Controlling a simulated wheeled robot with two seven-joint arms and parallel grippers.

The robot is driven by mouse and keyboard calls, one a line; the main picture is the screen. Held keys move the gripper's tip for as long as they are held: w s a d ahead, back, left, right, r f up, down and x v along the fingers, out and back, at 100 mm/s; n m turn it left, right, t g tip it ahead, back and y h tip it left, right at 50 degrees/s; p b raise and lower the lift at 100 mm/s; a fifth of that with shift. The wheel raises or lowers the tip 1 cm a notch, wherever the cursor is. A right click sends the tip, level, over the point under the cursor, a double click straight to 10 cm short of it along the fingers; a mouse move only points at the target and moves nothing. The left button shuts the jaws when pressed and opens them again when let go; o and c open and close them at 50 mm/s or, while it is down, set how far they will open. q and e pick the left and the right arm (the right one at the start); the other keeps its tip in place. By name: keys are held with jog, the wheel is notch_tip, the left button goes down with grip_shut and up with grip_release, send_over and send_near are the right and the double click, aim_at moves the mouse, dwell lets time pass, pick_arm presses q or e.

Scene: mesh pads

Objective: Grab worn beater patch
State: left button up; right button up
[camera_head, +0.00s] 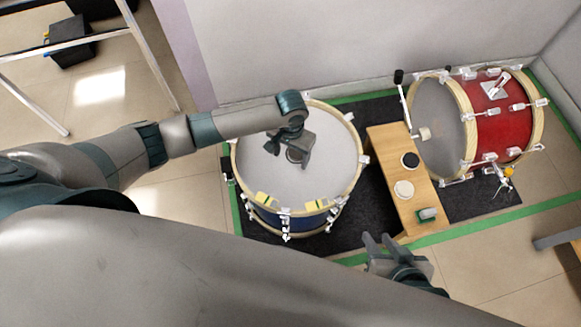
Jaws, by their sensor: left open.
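A small round dark grey patch (294,156) shows on the pale head (262,172) of the upright blue drum, near its middle. My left gripper (300,154) is open, directly over this patch, and partly hides it. I cannot tell whether the fingers touch the patch or the drumhead. My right gripper (378,242) points up near the front edge of the dark mat, with a gap between its fingers and nothing seen in it. It is well away from the patch.
Yellow pieces (265,199) sit at the blue drum's near rim.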

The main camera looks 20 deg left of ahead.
aim_at(293, 169)
pick_arm(q)
jog(key=shift+s+a+f, duration=0.1)
jog(key=shift+a+f, duration=0.1)
jog(key=shift+f, duration=0.3)
jog(key=f, duration=0.1)
jog(key=f+b, duration=0.1)
jog(key=f, duration=0.1)
jog(key=shift+d, duration=0.2)
jog(key=shift+d+f+b, duration=0.35)
jog(key=shift+f, duration=0.25)
jog(key=shift+a, duration=0.1)
pick_arm(e)
jog(key=shift+w+a+r+t+y, duration=0.2)
jog(key=shift+w+a+r+t, duration=0.2)
jog(key=shift+w+r+t, duration=0.15)
jog(key=shift+w+a+r+t+y, duration=0.2)
jog(key=shift+w+a+r+t, duration=0.25)
jog(key=shift+w+t, duration=0.15)
pick_arm(q)
jog(key=shift+a, duration=0.1)
grip_shut()
jog(key=c, duration=1.7)
grip_release()
jog(key=shift+d, duration=0.2)
pick_arm(e)
jog(key=shift+d, duration=0.15)
